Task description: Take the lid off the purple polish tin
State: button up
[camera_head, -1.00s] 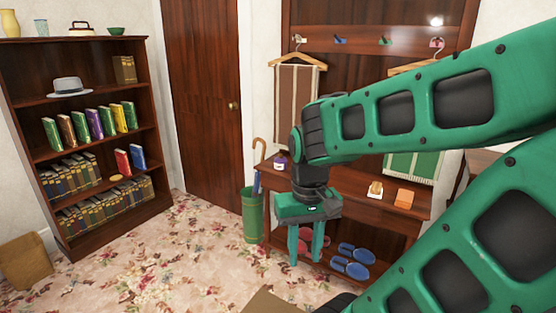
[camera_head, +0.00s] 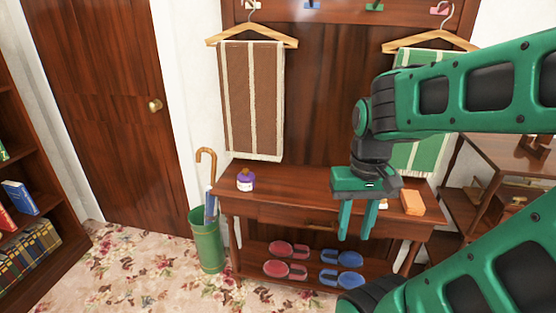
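The purple polish tin (camera_head: 245,181) stands upright on the left end of the wooden bench top. It has a purple top and a pale band around its lower side; it is too small to make out where the lid ends. My gripper (camera_head: 356,238) hangs fingers down in front of the bench, to the right of the tin and well apart from it. The two green fingers are spread with nothing between them. My arm comes in from the right and hides part of the bench's right side.
The bench (camera_head: 290,191) also holds an orange block (camera_head: 413,202). Red slippers (camera_head: 285,269) and blue slippers (camera_head: 341,277) lie on its lower shelf. A green umbrella stand (camera_head: 207,243) is at its left. A brown striped towel (camera_head: 252,98) hangs above. Floor at left is clear.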

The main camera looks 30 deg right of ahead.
aim_at(245, 175)
jog(key=z, duration=0.45)
jog(key=i, duration=1.1)
jog(key=z, duration=0.35)
